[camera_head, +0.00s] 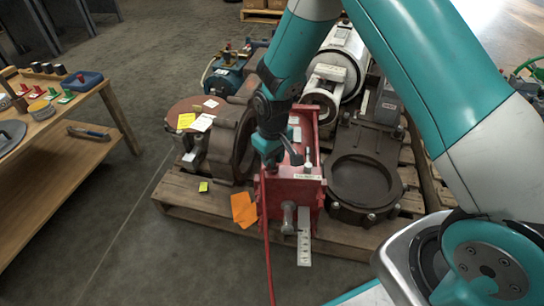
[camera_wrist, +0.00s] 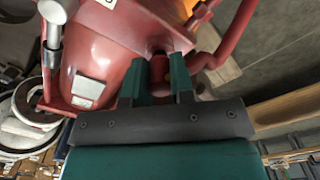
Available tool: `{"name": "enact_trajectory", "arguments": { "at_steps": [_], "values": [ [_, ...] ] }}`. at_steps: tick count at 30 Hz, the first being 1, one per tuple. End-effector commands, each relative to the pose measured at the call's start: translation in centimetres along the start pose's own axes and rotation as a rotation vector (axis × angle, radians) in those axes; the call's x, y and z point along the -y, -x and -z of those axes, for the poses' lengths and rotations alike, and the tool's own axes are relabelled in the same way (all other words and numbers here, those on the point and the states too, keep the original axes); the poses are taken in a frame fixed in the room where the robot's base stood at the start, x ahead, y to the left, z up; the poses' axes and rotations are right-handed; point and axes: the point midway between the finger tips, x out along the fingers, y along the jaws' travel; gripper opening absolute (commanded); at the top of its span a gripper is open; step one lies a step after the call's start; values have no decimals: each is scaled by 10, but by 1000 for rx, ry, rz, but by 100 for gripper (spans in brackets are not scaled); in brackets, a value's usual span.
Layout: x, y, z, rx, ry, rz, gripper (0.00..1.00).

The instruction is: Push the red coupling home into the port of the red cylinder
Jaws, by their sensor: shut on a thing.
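The red cylinder (camera_head: 296,190) is a red box-like unit in the head view, standing on the front of a pallet. Its red body (camera_wrist: 110,50) fills the upper left of the wrist view. My gripper (camera_wrist: 160,76) is shut on the red coupling (camera_wrist: 158,67), a short red piece between the two teal fingers, close against the cylinder's body. In the head view my gripper (camera_head: 270,158) is at the cylinder's upper left and hides the coupling. The port is hidden, so I cannot tell how deep the coupling sits.
A red hose (camera_head: 267,240) hangs down the cylinder's front left and curves at right in the wrist view (camera_wrist: 235,35). Brown castings (camera_head: 365,180) and a flanged housing (camera_head: 225,145) crowd the pallet (camera_head: 190,205). A wooden bench (camera_head: 120,115) stands left, with clear floor between.

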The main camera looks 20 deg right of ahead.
Motion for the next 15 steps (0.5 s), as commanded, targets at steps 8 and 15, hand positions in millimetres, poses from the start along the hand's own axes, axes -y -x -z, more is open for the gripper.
{"name": "enact_trajectory", "arguments": {
  "at_steps": [8,15],
  "values": [
    [0,-2,0,0,0,0,2],
    [0,-6,0,0,0,0,2]
  ]
}}
